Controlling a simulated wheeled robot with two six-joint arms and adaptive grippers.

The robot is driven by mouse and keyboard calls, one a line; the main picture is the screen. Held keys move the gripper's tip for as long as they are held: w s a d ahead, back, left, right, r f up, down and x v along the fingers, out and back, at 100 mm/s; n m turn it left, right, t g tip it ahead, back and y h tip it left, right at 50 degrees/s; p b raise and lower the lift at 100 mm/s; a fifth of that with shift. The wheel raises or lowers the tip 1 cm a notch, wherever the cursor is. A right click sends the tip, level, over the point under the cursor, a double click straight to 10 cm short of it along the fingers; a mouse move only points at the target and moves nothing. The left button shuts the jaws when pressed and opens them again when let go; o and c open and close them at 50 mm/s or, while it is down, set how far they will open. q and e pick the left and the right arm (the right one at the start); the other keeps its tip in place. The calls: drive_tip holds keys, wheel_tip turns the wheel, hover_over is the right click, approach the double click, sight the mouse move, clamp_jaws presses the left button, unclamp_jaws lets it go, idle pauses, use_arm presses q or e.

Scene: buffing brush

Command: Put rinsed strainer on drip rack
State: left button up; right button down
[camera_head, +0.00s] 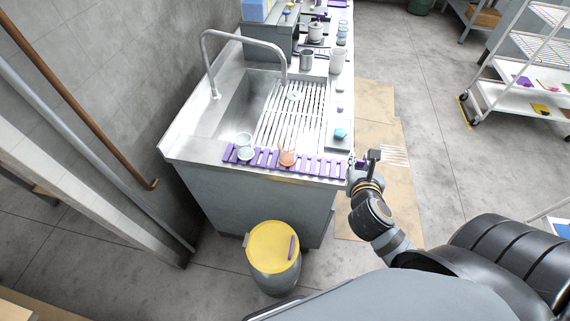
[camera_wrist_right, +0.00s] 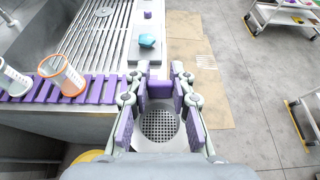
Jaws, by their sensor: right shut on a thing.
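My right gripper (camera_head: 364,158) is beyond the right front corner of the counter; in the right wrist view, its fingers (camera_wrist_right: 162,82) have purple pads. They are shut on the strainer, a grey round piece with a perforated face (camera_wrist_right: 159,125) and a purple block (camera_wrist_right: 160,89) between the fingers. Whether the block belongs to the strainer I cannot tell. In the head view the strainer is mostly hidden. A slatted metal rack (camera_head: 290,120) lies by the sink basin. A purple slatted strip (camera_head: 319,167) runs along the counter's front edge. My left gripper is not in view.
A pale cup (camera_head: 244,147) and an orange cup (camera_head: 287,157) are at the purple strip. A blue item (camera_head: 340,133) sits on a grey plate at the right. A tall faucet (camera_head: 241,36) arches over the basin. A yellow-topped bin (camera_head: 271,246) stands below the counter.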

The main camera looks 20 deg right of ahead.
drive_tip(key=shift+w+d+f, duration=0.1)
drive_tip(key=shift+w+f, duration=0.05)
drive_tip(key=shift+w, duration=0.05)
drive_tip(key=w+f+b, duration=0.2)
drive_tip(key=w, duration=0.1)
drive_tip(key=w+f+b, duration=0.2)
drive_tip(key=w, duration=0.2)
drive_tip(key=w+f+b, duration=0.2)
drive_tip(key=w+f, duration=0.1)
drive_tip(key=shift+w+d+b, duration=0.25)
drive_tip(key=shift+w+b, duration=0.05)
drive_tip(key=shift+b, duration=0.05)
drive_tip(key=shift+w+d+f, duration=0.15)
drive_tip(key=shift+w+f, duration=0.55)
drive_tip(key=shift+w, duration=0.3)
drive_tip(key=shift+w+f, duration=0.35)
drive_tip(key=shift+f, duration=0.05)
wheel_tip(320, 180, down, 3)
drive_tip(key=shift+w+r+p, duration=0.15)
drive_tip(key=shift+p, duration=0.25)
drive_tip(key=shift+f, duration=0.35)
